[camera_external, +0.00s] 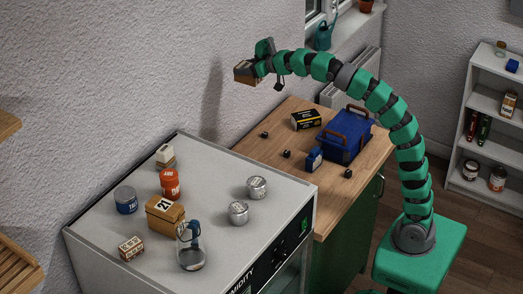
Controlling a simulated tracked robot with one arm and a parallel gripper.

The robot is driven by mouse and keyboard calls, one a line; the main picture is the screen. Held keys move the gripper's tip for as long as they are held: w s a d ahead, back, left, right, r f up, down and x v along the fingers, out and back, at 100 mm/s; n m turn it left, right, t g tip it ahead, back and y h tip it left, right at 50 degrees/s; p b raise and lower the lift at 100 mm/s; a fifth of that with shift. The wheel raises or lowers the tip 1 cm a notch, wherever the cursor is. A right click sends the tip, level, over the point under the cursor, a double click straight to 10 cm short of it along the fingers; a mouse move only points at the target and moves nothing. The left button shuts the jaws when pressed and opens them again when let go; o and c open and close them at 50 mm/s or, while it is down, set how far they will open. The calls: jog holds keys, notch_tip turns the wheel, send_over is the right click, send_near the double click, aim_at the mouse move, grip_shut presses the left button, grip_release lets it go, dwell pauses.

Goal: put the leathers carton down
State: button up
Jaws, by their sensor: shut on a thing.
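A small brown carton with a darker top, taken to be the leathers carton (243,74), is held high in the air in front of the grey wall. My gripper (257,69) is shut on it at the end of the green arm.
The grey humidity cabinet top (285,214) bears a box marked 21 (164,217), tins, an orange jar (170,184) and a glass vessel (191,252). The worktop bears a blue toolbox (343,134), a black-yellow box (306,119) and small dark pieces. Bare room shows on both.

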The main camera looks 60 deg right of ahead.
jog(key=w+d+b, duration=0.1)
jog(key=d, duration=0.3)
jog(key=shift+m+h, duration=0.3)
jog(key=shift+h, duration=0.1)
jog(key=f+b, duration=0.1)
jog(key=f, duration=1.8)
jog(key=f+b, duration=0.1)
jog(key=f, duration=1.8)
jog(key=shift+w+d+f, duration=0.1)
jog(key=shift+d+f, duration=0.05)
jog(key=shift+d, duration=0.05)
jog(key=shift+f, duration=0.1)
jog(key=o, duration=1)
jog(key=shift+s+r, duration=0.45)
jog(key=p+v, duration=0.1)
jog(key=v, duration=1)
jog(key=shift+f+p, duration=0.15)
jog(key=shift+p, duration=0.15)
